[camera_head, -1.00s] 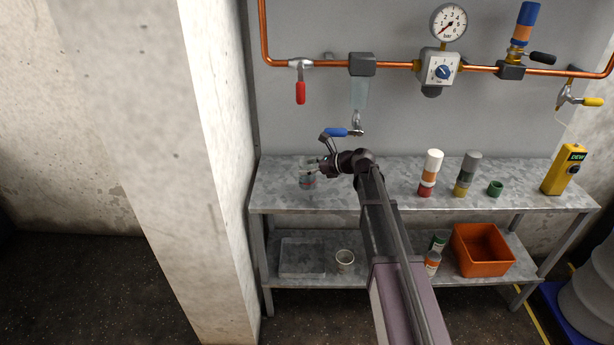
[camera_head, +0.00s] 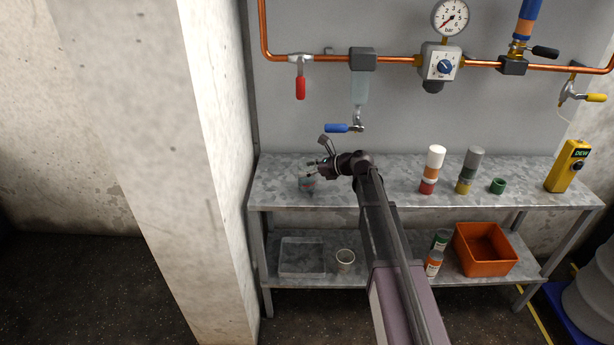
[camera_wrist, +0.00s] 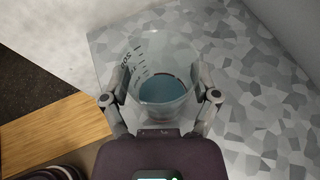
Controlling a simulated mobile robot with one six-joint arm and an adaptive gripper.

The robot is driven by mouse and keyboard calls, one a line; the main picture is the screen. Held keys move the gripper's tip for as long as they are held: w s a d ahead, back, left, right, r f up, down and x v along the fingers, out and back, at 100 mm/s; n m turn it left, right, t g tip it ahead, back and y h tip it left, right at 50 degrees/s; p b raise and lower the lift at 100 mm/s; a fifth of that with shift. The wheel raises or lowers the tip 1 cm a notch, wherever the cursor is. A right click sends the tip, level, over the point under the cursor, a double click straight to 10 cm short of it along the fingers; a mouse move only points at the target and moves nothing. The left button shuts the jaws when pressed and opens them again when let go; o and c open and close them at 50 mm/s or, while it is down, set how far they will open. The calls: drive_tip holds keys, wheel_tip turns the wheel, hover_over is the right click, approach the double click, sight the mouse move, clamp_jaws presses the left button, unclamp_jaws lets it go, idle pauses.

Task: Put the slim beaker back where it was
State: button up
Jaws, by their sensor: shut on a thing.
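The slim beaker (camera_wrist: 162,84) is clear glass with printed marks and some bluish liquid in it. It sits between the two fingers of my gripper (camera_wrist: 162,88) in the wrist view, and the gripper is shut on it. In the head view my gripper (camera_head: 316,170) and the beaker (camera_head: 307,185) are at the left end of the upper grey metal shelf (camera_head: 276,188). The beaker looks upright and low over the shelf top. I cannot tell whether its base touches the shelf.
A concrete pillar (camera_head: 205,180) stands close on the left. Above are a blue-handled tap (camera_head: 344,128) and a copper pipe (camera_head: 400,62). Striped cylinders (camera_head: 431,170) and a yellow device (camera_head: 567,167) stand further right. The lower shelf holds an orange bin (camera_head: 484,250).

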drive_tip(key=shift+f, duration=0.4)
drive_tip(key=shift+f+b, duration=0.15)
drive_tip(key=shift+b, duration=0.25)
drive_tip(key=o, duration=1)
drive_tip(key=shift+c, duration=0.2)
drive_tip(key=shift+r, duration=0.2)
drive_tip(key=shift+d+r+p, duration=0.15)
drive_tip(key=shift+p, duration=0.25)
drive_tip(key=p+v, duration=0.4)
drive_tip(key=v, duration=0.7)
drive_tip(key=shift+s+d, duration=0.2)
drive_tip(key=shift+d, duration=0.05)
